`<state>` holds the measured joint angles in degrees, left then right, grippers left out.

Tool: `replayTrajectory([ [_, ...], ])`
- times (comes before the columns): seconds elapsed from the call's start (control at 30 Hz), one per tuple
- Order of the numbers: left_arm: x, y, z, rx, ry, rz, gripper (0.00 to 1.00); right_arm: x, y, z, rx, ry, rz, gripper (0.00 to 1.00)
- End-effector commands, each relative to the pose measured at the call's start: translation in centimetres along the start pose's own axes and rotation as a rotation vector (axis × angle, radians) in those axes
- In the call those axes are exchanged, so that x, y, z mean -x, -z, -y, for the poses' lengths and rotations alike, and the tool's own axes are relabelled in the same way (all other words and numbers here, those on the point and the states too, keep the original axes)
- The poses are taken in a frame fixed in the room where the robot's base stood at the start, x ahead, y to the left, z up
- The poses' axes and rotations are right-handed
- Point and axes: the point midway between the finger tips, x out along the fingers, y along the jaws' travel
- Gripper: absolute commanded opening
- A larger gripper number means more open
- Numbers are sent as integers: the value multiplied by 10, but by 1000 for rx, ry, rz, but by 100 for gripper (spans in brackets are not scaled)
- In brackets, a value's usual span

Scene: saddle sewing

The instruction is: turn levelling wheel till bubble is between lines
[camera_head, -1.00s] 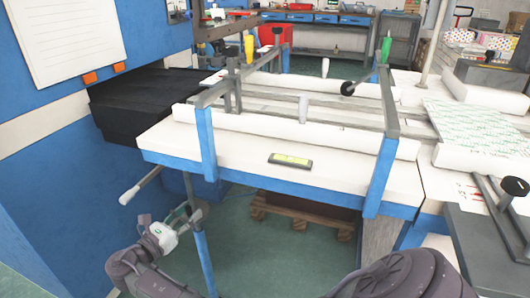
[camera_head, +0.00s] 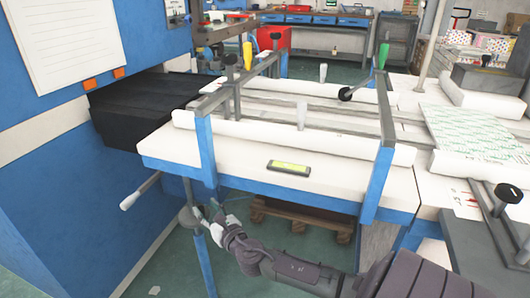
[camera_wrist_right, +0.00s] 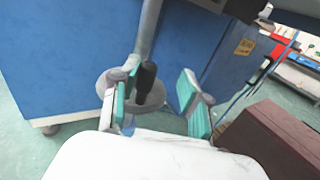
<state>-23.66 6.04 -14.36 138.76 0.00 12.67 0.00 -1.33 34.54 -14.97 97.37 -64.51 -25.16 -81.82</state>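The levelling wheel (camera_head: 187,217) is a grey disc on a post under the table's left front corner. In the right wrist view the wheel (camera_wrist_right: 154,98) carries an upright black handle (camera_wrist_right: 146,77). My right gripper (camera_head: 208,212) is at the wheel, its arm coming from the lower right. In the wrist view the gripper (camera_wrist_right: 157,100) is open, with teal pads apart. The handle shows in the gap, close to the left finger; contact cannot be told. The spirit level (camera_head: 289,168) lies on the table with a yellow-green vial; its bubble is too small to read. My left gripper is out of view.
The white-topped table (camera_head: 240,160) has blue legs and a grey rail frame. A crank with a white handle (camera_head: 138,192) sticks out left of the wheel. A wooden pallet (camera_head: 300,215) lies underneath. A brown box (camera_wrist_right: 275,140) stands right of the gripper.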

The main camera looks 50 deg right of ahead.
Motion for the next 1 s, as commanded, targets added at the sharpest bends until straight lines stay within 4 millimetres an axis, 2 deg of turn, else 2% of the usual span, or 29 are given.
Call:
replayTrajectory([
  [0.03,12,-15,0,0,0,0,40,-2,8,6,10,-45,3,43],
  [0.1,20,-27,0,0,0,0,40,-4,9,9,10,-114,3,43],
  [0.47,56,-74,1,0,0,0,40,-14,8,18,3,-365,3,43],
  [0.57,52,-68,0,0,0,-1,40,0,3,22,-2,-376,-4,43],
  [1.0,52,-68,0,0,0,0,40,77,2,52,-4,-372,-2,43],
])
